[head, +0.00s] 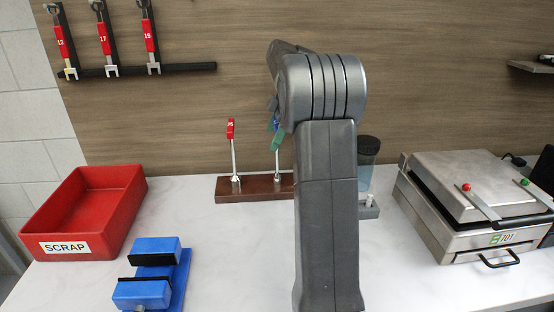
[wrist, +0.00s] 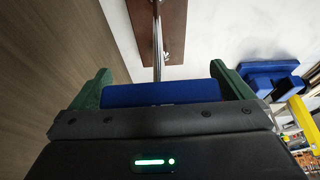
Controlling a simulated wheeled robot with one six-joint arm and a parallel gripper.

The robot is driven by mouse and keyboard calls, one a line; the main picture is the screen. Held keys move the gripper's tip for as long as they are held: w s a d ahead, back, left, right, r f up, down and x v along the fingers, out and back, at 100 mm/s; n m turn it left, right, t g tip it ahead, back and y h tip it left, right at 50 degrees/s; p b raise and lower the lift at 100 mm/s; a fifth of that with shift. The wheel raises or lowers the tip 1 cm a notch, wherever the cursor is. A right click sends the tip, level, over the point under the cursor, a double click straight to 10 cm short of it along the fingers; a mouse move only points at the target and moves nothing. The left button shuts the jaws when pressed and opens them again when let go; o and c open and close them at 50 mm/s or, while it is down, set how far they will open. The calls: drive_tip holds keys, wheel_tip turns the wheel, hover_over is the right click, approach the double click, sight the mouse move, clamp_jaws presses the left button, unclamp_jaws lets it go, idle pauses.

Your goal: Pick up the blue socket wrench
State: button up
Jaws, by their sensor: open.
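The blue socket wrench stands upright in a dark wooden rack (head: 228,195) in the head view, its metal shaft (head: 277,162) showing and its top mostly hidden by my arm. In the wrist view its blue handle (wrist: 160,94) lies between the two green fingers of my gripper (wrist: 162,78). The fingers are apart, with a gap visible at the handle's ends. The wrench's shaft runs away from the handle to the rack, which also shows in the wrist view (wrist: 173,20). A green finger of my gripper (head: 277,136) shows beside my arm.
A red-handled wrench (head: 231,130) stands left in the same rack. A red SCRAP bin (head: 82,247) and a blue vise (head: 155,272) are at the left. A metal press (head: 475,200) is at the right, and a dark-lidded container (head: 368,155) stands behind my arm.

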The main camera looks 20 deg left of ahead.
drive_tip(key=shift+f, duration=0.1)
drive_tip(key=shift+c, duration=0.4)
drive_tip(key=c, duration=0.9)
